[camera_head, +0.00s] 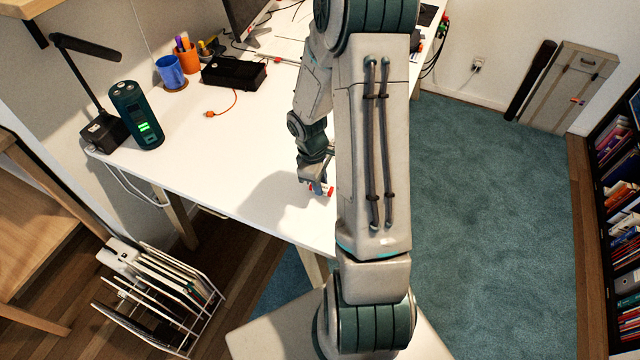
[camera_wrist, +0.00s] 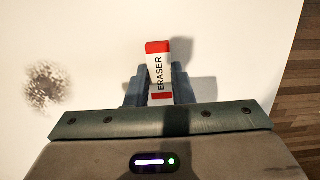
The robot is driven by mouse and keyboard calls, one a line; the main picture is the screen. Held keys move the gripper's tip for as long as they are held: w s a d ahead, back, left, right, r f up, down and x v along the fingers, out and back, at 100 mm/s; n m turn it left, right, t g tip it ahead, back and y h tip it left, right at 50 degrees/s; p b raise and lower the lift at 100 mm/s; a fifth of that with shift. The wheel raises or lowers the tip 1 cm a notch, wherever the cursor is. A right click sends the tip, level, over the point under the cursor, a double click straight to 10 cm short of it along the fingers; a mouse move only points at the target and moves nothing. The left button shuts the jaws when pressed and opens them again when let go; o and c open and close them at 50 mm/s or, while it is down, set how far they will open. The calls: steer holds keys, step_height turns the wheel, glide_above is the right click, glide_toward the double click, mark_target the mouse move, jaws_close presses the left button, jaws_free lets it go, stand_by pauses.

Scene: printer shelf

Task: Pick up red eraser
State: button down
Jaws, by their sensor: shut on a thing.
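The red eraser (camera_wrist: 158,72) has a white sleeve printed "ERASER" and red ends. In the wrist view it sits between the two fingers of my gripper (camera_wrist: 159,84), which are shut on its sides. In the head view my gripper (camera_head: 318,187) is low at the white table's near edge, and a red end of the eraser (camera_head: 329,191) shows beside the fingers. Part of the eraser is hidden by the fingers and arm. I cannot tell whether it touches the table top.
The white table (camera_head: 200,160) has a dark smudge (camera_wrist: 46,87) left of the gripper. A green speaker-like device (camera_head: 136,115), a lamp (camera_head: 92,50), a blue cup (camera_head: 170,71) and a black box (camera_head: 233,73) stand farther back. A file rack (camera_head: 160,290) stands on the floor.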

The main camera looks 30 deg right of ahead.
mark_target(325, 188)
steer(key=r, duration=0.4)
steer(key=shift+s+d+r, duration=0.1)
steer(key=shift+s, duration=0.15)
steer(key=s+d+r, duration=0.1)
steer(key=s+r, duration=0.5)
steer(key=s, duration=0.5)
steer(key=shift+d+r+p, duration=0.15)
steer(key=shift+r+p, duration=0.05)
steer(key=shift+p, duration=0.25)
steer(key=c, duration=2.1)
jaws_free()
steer(key=shift+c, duration=0.2)
